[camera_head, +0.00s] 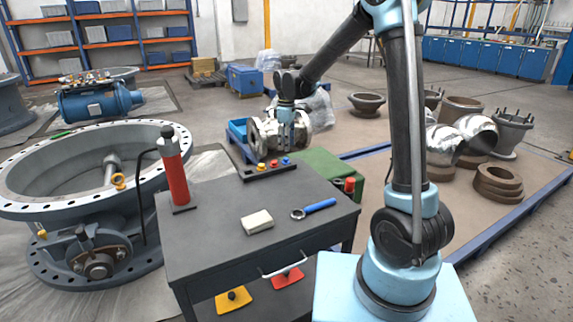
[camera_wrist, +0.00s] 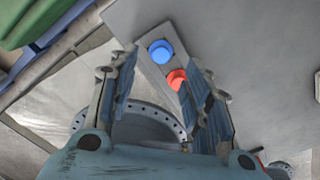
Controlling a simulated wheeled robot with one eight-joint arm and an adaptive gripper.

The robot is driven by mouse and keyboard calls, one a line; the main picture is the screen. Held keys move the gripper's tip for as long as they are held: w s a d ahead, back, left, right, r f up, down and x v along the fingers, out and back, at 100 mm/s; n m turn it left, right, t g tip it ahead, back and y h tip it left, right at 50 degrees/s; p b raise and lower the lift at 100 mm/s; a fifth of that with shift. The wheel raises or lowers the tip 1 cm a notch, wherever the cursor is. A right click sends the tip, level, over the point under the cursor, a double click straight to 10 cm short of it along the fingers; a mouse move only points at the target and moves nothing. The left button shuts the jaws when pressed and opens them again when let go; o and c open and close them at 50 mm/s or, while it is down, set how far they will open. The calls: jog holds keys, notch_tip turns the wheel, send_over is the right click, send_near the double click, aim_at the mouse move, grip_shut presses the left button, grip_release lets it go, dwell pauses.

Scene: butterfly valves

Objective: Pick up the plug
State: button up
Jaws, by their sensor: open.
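Three plugs stand in a row on a dark bar (camera_head: 246,176) at the back edge of the grey table: a yellow plug (camera_head: 262,166), a red plug (camera_head: 273,163) and a blue plug (camera_head: 285,160). The task does not say which plug is meant. My gripper (camera_head: 284,140) is above the bar, apart from the plugs, with its fingers open and empty. In the wrist view, the blue plug (camera_wrist: 160,51) and the red plug (camera_wrist: 176,79) show between the two open fingers (camera_wrist: 160,84). The yellow plug cannot be made out there.
A large flanged valve (camera_head: 80,210) stands at the left. A green box (camera_head: 318,170) is behind the table.

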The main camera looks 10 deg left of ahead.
aim_at(286, 158)
jog(key=shift+f, duration=3.35)
jog(key=c, duration=0.9)
